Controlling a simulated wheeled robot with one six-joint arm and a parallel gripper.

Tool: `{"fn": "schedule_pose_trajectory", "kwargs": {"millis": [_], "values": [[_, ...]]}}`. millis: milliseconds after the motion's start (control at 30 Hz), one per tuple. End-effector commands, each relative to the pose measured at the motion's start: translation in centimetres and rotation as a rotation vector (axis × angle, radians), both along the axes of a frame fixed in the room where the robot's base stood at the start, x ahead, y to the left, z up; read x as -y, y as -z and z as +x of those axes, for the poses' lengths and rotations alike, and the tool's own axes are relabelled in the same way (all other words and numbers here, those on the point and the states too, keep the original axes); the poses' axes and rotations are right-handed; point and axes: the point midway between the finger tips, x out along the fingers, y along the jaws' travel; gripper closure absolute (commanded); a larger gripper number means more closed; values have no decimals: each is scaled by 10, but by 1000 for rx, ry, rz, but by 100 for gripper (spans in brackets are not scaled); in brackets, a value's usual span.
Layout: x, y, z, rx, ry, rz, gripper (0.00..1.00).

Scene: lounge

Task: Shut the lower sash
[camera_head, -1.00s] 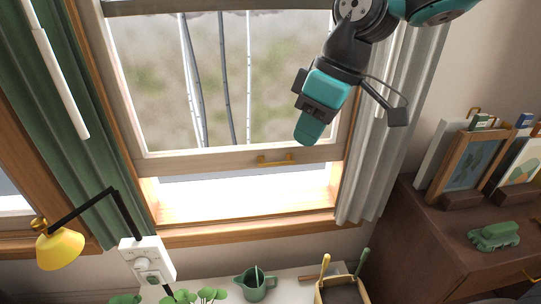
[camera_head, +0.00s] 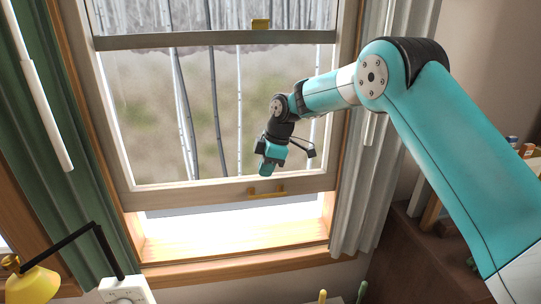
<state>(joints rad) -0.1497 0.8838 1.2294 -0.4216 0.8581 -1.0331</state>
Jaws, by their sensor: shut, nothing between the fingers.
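The lower sash (camera_head: 165,196) is a pale wooden frame around glass, raised above the sill (camera_head: 240,255) with a bright open gap under it. A brass-coloured handle (camera_head: 266,193) sits on its bottom rail, right of the middle. A brass catch (camera_head: 261,24) shows on the meeting rail (camera_head: 190,40) above. My gripper (camera_head: 266,172) is shut and empty. It points down in front of the glass, just above the handle in the picture. I cannot tell how far it is from the glass or rail.
A green curtain (camera_head: 50,130) hangs left and a pale grey curtain (camera_head: 358,200) right. A yellow lamp (camera_head: 35,284) with a black arm stands at the lower left by a white box (camera_head: 125,290). A dark cabinet (camera_head: 400,255) is at the right.

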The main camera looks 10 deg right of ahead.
Motion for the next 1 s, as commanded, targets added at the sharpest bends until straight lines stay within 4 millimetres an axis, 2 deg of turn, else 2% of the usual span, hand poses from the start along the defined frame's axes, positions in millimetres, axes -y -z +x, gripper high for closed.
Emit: {"fn": "schedule_pose_trajectory", "kwargs": {"millis": [100,333,500,867,1000], "values": [[-8,24,1,-4,-2,-1,100],[-8,57,7,-2,-1,0,100],[-8,66,10,0,0,0,100],[-8,68,10,0,0,0,100],[-8,78,10,-1,1,0,100]]}}
